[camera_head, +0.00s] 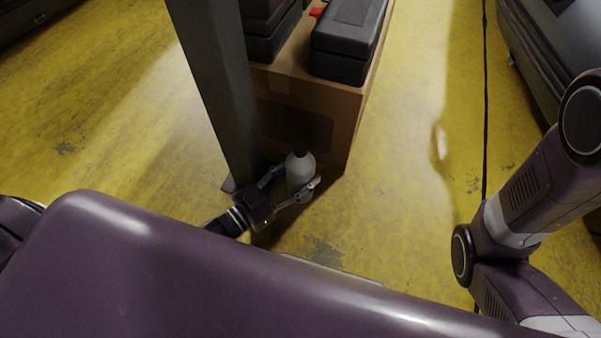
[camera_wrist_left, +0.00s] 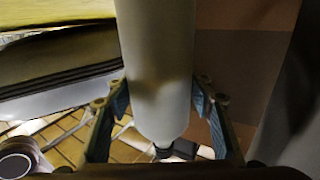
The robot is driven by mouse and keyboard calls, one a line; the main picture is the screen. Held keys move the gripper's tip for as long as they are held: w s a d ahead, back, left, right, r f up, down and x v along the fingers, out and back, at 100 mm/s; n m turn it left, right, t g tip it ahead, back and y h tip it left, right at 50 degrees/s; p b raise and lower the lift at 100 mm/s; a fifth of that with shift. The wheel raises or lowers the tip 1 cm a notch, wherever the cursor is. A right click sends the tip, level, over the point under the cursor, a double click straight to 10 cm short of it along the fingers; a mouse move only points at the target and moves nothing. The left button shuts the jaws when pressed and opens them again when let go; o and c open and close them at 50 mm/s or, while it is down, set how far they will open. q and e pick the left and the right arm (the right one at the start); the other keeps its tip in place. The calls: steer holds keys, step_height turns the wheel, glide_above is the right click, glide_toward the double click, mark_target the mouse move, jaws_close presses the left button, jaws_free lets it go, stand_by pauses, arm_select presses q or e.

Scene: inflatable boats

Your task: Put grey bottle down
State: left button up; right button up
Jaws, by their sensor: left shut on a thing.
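The grey bottle (camera_head: 299,172), pale with a dark cap, is upright low down beside the cardboard box in the head view. My left gripper (camera_head: 290,187) has its fingers on either side of the bottle and is shut on it. In the left wrist view the bottle (camera_wrist_left: 157,60) fills the middle between the blue-grey fingers of the left gripper (camera_wrist_left: 160,108), its dark cap toward the bottom of the picture. I cannot tell whether its base touches the floor. My right gripper is out of view.
The cardboard box (camera_head: 346,112) stands just behind the bottle, with a black case (camera_head: 345,45) and others on it. A grey post (camera_head: 217,80) rises close on the left. Open yellow floor (camera_head: 415,130) lies to the right.

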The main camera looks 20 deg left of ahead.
arm_select(q)
steer(key=shift+f, duration=0.1)
steer(key=o, duration=1.2)
steer(key=p+v, duration=0.5)
steer(key=v, duration=0.7)
